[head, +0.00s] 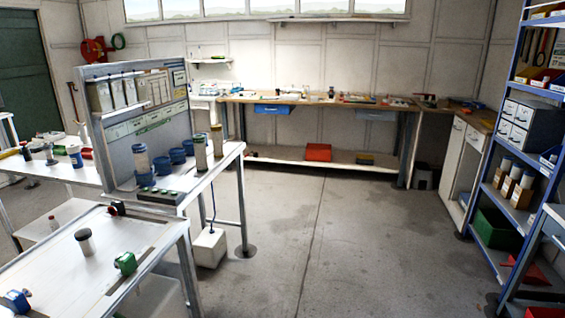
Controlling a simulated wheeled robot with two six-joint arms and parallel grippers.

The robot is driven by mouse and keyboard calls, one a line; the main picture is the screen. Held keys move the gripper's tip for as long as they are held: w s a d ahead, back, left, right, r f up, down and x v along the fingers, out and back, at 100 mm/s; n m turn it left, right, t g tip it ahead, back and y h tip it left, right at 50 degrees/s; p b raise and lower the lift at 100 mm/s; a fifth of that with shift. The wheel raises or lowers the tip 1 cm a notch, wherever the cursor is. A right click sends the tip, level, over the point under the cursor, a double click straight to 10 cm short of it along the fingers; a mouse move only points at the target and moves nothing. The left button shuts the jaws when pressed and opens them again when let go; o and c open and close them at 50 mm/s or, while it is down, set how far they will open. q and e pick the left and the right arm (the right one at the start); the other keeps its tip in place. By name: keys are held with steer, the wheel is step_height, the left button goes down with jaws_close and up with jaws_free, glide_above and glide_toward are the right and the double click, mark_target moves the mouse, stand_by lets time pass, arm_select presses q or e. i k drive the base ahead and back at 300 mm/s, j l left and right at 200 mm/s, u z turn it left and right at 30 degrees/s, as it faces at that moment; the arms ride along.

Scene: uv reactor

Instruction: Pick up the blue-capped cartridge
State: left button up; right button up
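No cartridge can be picked out for certain as the blue-capped one. A pale cylinder with a dark top (84,243) stands on the front table. Neither of my grippers is in view.
Blue cups (178,156) sit on the panel bench (205,180). A green device (125,263) and a blue device (17,302) are on the front table (60,275). A white box (208,247) is on the floor. Blue shelving (488,190) stands right. The middle floor is clear.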

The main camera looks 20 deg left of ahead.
mark_target(139, 151)
steer(key=i+u, duration=0.15)
steer(key=i, duration=0.45)
steer(key=i+l+u, duration=0.15)
steer(key=i, duration=0.45)
steer(key=i+l+u, duration=0.15)
steer(key=i, duration=0.5)
steer(key=j, duration=0.1)
